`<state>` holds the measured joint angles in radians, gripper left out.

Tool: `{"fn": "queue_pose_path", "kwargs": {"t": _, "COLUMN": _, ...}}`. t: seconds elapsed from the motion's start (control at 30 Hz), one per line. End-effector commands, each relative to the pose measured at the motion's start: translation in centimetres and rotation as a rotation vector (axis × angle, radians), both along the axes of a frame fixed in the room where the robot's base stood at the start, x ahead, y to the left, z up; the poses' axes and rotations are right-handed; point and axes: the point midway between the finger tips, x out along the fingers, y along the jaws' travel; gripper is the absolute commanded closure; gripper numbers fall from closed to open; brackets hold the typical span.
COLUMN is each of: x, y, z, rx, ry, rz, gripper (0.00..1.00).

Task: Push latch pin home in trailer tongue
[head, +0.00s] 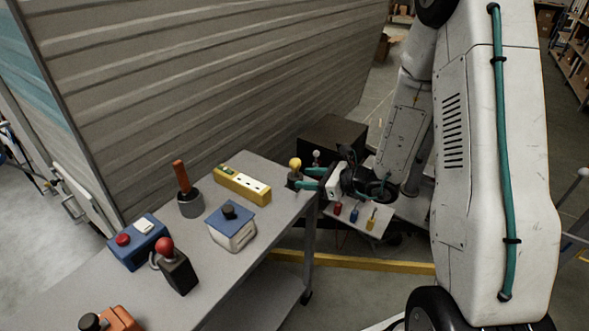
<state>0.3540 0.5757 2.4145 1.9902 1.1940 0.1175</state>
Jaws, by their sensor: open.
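My gripper (305,178) has teal fingers and is at the far right corner of the grey table. Its fingers are apart and point left, close to a yellow-knobbed device (295,163) with a dark base. I cannot tell whether they touch it. I cannot clearly make out the latch pin or the trailer tongue. A light plate (375,222) with small red, blue and yellow handles is below and right of my gripper, lower than the table top. A small pale knob (316,154) shows just behind the fingers.
The grey table (270,235) carries a yellow switch box (242,184), an orange-handled lever (182,178), a blue-lidded box (231,228), a blue button box (138,243), a red-ball joystick (174,266) and an orange device (120,320). The ribbed camper wall (220,80) rises behind the table.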

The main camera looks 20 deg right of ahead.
Motion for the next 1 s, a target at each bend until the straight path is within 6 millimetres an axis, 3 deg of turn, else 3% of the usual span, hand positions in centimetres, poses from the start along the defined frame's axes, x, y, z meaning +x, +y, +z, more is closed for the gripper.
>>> {"fn": "queue_pose_path", "kwargs": {"t": 0.23, "x": 2.1, "y": -1.5, "z": -0.2, "rx": 0.028, "ry": 0.010, "rz": -0.127, "gripper": 0.54}}
{"fn": "queue_pose_path", "kwargs": {"t": 0.8, "x": 7.3, "y": 2.5, "z": -1.7, "rx": 0.028, "ry": 0.008, "rz": -0.127, "gripper": 0.54}}
{"fn": "queue_pose_path", "kwargs": {"t": 1.0, "x": 7.8, "y": 2.8, "z": -1.8, "rx": 0.028, "ry": 0.008, "rz": -0.129, "gripper": 0.54}}
